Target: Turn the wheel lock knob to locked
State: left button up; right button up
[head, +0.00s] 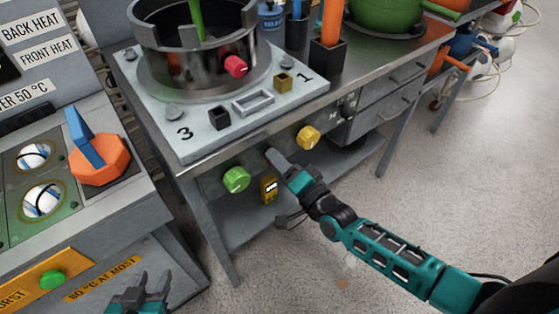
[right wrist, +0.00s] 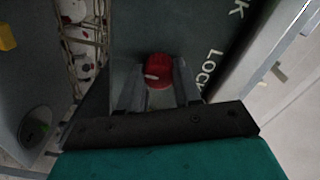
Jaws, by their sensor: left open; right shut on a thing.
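The red knob (right wrist: 158,70) has a pale mark and sits on a dark grey panel (right wrist: 205,25). Lettering partly reading LOCK (right wrist: 210,66) lies to its right in the right wrist view. My right gripper (head: 274,157) has its fingers on both sides of the knob and is shut on it. In the head view the gripper is at the front of the steel bench, and I cannot see this knob there. My left gripper (head: 151,283) is open and empty at the lower left, low beside the grey console.
A green knob (head: 236,180), a yellow knob (head: 308,138) and a small yellow device (head: 269,189) are near my right gripper at the bench front. A round metal vessel (head: 190,65) stands on the bench. The grey console (head: 125,205) is at left.

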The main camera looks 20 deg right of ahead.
jog(key=o, duration=1)
jog(key=shift+o, duration=0.2)
jog(key=v, duration=1.3)
jog(key=shift+p, duration=0.35)
